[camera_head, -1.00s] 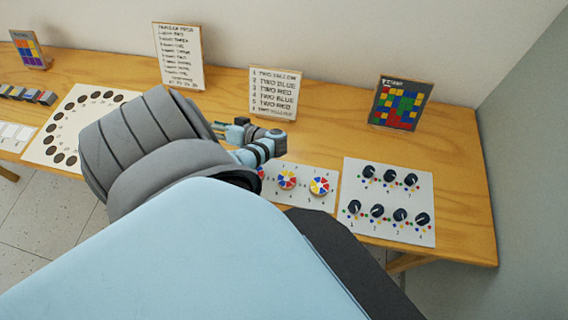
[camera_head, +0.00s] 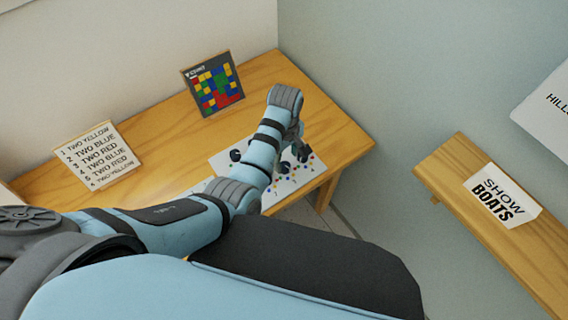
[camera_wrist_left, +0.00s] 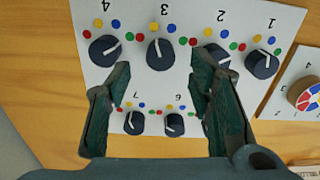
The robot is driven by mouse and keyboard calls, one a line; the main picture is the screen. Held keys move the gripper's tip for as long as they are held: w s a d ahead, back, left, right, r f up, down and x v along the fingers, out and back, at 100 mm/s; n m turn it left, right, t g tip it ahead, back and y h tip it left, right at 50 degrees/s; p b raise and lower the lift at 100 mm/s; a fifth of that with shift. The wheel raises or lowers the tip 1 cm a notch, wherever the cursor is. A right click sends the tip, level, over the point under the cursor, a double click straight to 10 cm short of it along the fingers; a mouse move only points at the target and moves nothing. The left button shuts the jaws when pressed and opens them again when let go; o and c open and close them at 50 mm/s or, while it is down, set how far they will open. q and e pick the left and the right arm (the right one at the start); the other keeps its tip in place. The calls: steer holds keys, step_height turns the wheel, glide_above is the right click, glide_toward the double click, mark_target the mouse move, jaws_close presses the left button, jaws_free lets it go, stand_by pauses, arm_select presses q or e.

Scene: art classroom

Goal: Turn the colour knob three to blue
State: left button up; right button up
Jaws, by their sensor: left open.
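The white knob board (camera_head: 228,158) lies on the wooden table, partly hidden by my left arm in the head view. In the left wrist view the board (camera_wrist_left: 75,12) appears upside down, with dark numbered knobs. Knob three (camera_wrist_left: 160,53) is top centre, its white line pointing up and slightly left, near a yellow dot (camera_wrist_left: 153,27). A blue dot (camera_wrist_left: 171,28) is just right of it. My left gripper (camera_wrist_left: 161,68) is open and empty, its fingers apart on either side of knob three. I cannot tell its height above the board. The head view shows this gripper (camera_head: 298,148) over the board.
Knob four (camera_wrist_left: 105,50) and knob two (camera_wrist_left: 217,56) flank knob three closely. Knobs seven (camera_wrist_left: 135,122) and six (camera_wrist_left: 174,124) are below. A coloured-grid card (camera_head: 213,85) and a list card (camera_head: 98,155) stand on the table. A ledge with a "SHOW BOATS" sign (camera_head: 503,196) is right.

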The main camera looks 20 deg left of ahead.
mark_target(285, 165)
arm_select(q)
step_height(285, 165, down, 4)
steer(key=shift+r+b, duration=0.2)
steer(key=shift+b, duration=0.15)
steer(key=shift+f, duration=0.25)
steer(key=shift+c, duration=0.4)
jaws_close()
steer(key=shift+r, duration=0.1)
